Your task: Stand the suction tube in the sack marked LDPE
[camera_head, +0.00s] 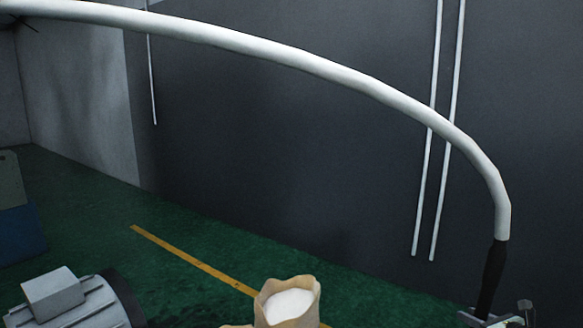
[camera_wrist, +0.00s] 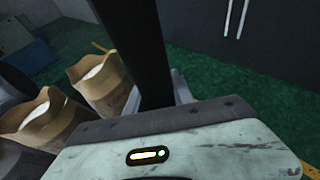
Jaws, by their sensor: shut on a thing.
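The suction tube is a black rigid pipe (camera_head: 491,275) on the end of a thick white hose (camera_head: 330,68) that arcs down from the upper left. My gripper (camera_head: 492,319) is shut on the black pipe at the lower right. In the wrist view the black pipe (camera_wrist: 139,45) rises from the jaws, and its lower end is hidden by my gripper's body. An open paper sack (camera_head: 268,308) with white contents stands to the left of the gripper. The wrist view shows this kind of sack twice, a farther one (camera_wrist: 110,90) and a nearer one (camera_wrist: 55,128). No LDPE mark is readable.
A grey motor-like machine (camera_head: 68,300) stands at the lower left. A blue object (camera_head: 20,230) is at the left edge. The green floor (camera_head: 110,205) has a yellow line (camera_head: 195,262). A dark wall with thin white pipes (camera_head: 424,190) stands behind.

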